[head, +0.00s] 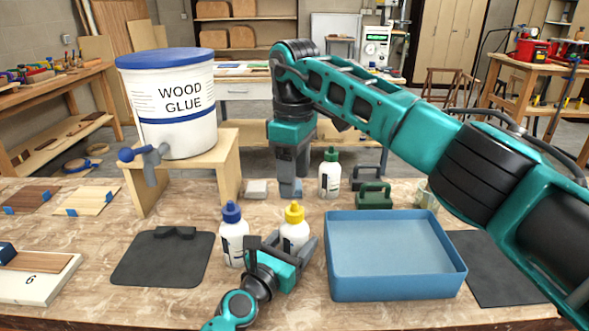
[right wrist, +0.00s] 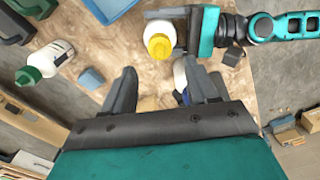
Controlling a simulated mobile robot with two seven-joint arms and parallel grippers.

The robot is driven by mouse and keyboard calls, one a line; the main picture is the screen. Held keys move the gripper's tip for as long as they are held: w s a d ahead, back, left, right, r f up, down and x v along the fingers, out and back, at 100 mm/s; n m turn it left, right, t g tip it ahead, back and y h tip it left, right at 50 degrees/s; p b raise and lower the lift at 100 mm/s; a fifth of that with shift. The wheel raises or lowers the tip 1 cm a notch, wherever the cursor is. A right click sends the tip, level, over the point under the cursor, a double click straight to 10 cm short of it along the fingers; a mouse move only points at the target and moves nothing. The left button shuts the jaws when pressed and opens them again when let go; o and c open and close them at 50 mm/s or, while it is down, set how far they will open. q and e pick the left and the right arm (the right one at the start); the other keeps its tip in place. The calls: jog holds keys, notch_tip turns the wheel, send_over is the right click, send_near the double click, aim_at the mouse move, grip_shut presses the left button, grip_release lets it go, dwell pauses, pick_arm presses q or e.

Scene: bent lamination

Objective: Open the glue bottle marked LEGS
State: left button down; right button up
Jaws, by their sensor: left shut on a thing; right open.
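Three white glue bottles stand on the table: one with a blue cap (head: 233,238), one with a yellow cap (head: 294,230) and one with a green cap (head: 330,176). I cannot read their labels, so I cannot tell which is marked LEGS. My left gripper (head: 282,250) is shut on the yellow-capped bottle, which stands upright; its yellow cap also shows in the right wrist view (right wrist: 160,45). My right gripper (head: 290,190) is open and empty, pointing down behind the bottles. In the right wrist view the blue-capped bottle (right wrist: 180,74) is partly hidden by a finger.
A blue tray (head: 395,290) lies right of the bottles, a dark mat (head: 150,262) left. A wood glue bucket (head: 172,105) with a tap stands on a wooden stand (head: 230,165). Green and dark clamp-like blocks (head: 374,200) stand behind the tray.

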aim_at(294, 202)
notch_tip(294, 202, down, 8)
jog(key=shift+r, duration=0.15)
dwell(0.4)
